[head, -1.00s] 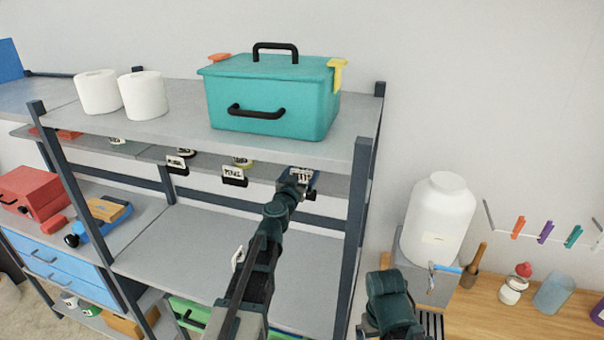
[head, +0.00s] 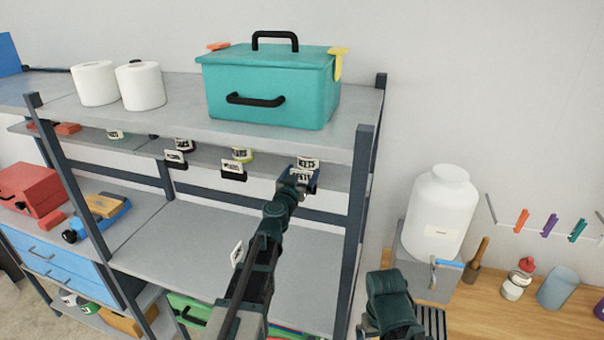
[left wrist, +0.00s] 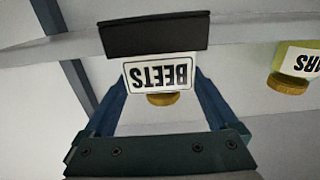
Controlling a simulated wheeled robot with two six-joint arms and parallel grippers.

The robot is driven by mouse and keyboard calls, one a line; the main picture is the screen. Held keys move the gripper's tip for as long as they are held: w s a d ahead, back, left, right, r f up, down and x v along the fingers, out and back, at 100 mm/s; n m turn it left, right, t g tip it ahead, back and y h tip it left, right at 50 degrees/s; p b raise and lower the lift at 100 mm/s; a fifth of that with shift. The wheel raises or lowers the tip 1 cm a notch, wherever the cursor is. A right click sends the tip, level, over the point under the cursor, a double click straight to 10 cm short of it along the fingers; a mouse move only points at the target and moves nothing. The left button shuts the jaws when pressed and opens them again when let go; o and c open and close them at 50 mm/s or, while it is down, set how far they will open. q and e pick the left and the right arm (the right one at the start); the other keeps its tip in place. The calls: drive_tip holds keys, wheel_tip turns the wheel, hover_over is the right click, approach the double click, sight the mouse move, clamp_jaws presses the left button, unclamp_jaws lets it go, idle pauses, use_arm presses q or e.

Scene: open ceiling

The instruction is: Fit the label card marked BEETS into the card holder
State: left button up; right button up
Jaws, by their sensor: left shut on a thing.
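The white label card (left wrist: 158,76) marked BEETS is pinched between the fingers of my left gripper (left wrist: 161,82), and reads upside down in the left wrist view. The black card holder (left wrist: 155,35) lies across the top of that view. The card's edge meets the holder's near edge; I cannot tell whether it sits inside the slot. In the head view my left gripper (head: 299,180) is at the front edge of the middle shelf, below a jar labelled BEETS (head: 308,162), and largely covers the holder there. My right gripper is not seen; only part of my right arm shows.
Holders with cards (head: 233,170) (head: 174,159) sit along the same shelf edge to the left. A teal box (head: 270,95) stands on the shelf above. A rack post (head: 358,220) is close on the right. The shelf board below (head: 190,240) is mostly bare.

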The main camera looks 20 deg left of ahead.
use_arm(q)
drive_tip(key=shift+f+b, duration=0.3)
drive_tip(key=shift+f, duration=0.05)
drive_tip(key=o, duration=1)
drive_tip(key=shift+c, duration=0.2)
drive_tip(key=shift+s, duration=0.1)
